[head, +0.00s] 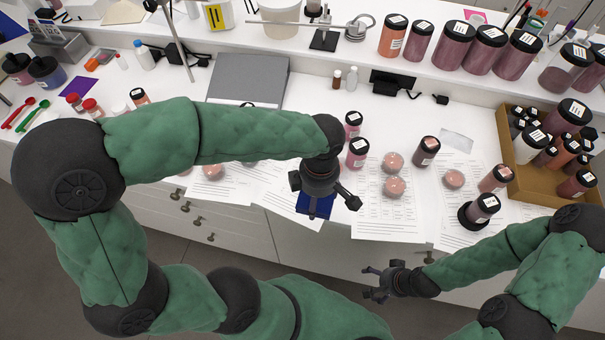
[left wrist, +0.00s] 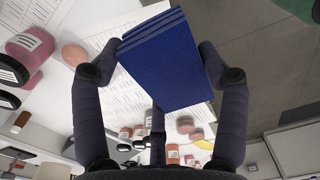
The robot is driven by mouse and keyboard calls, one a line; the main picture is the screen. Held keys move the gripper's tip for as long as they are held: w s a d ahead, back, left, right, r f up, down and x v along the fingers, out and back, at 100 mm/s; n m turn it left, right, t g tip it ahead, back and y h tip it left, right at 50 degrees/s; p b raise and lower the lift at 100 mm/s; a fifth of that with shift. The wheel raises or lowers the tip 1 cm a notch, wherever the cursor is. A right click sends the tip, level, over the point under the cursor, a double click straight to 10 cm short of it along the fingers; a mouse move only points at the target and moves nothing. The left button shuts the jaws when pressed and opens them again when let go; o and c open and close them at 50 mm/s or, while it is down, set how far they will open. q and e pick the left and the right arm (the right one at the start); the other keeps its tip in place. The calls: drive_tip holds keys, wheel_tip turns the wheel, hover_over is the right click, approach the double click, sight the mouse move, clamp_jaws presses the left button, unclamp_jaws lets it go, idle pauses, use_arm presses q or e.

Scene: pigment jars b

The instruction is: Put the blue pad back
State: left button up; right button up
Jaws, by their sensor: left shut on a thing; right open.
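The blue pad (head: 314,206) is a dark blue block held at the bench's front edge in the head view, partly hidden by my left gripper. In the left wrist view the blue pad (left wrist: 168,62) fills the space between the fingers, with layered edges at its top. My left gripper (head: 322,192) is shut on it; both fingertips press on its opposite sides in the left wrist view (left wrist: 160,68). I cannot tell whether the pad touches the bench. My right gripper (head: 374,281) is open and empty, in front of the bench at the lower right.
Printed sheets (head: 380,224) lie along the bench front, with pink discs (head: 393,162) and several jars on them. A pink jar (head: 357,153) stands just behind my left gripper. A cardboard box of jars (head: 520,185) is at right, a grey folder (head: 262,82) behind my left arm.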

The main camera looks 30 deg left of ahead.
use_arm(q)
drive_tip(key=w+a+f+b, duration=0.1)
drive_tip(key=w+a+f, duration=0.3)
drive_tip(key=a, duration=0.1)
drive_tip(key=w+a+f+b, duration=0.1)
drive_tip(key=w+a+f, duration=0.3)
drive_tip(key=f, duration=0.1)
drive_tip(key=shift+w+a+b, duration=0.3)
drive_tip(key=shift+a+b, duration=0.05)
drive_tip(key=shift+w+a+f+b, duration=0.15)
drive_tip(key=shift+f+b, duration=0.1)
drive_tip(key=shift+f, duration=0.75)
drive_tip(key=shift+w+a+f+b, duration=0.1)
drive_tip(key=shift+a+f+b, duration=0.1)
drive_tip(key=shift+f, duration=0.75)
drive_tip(key=shift+f, duration=0.15)
drive_tip(key=o, duration=1.1)
drive_tip(key=shift+d, duration=0.1)
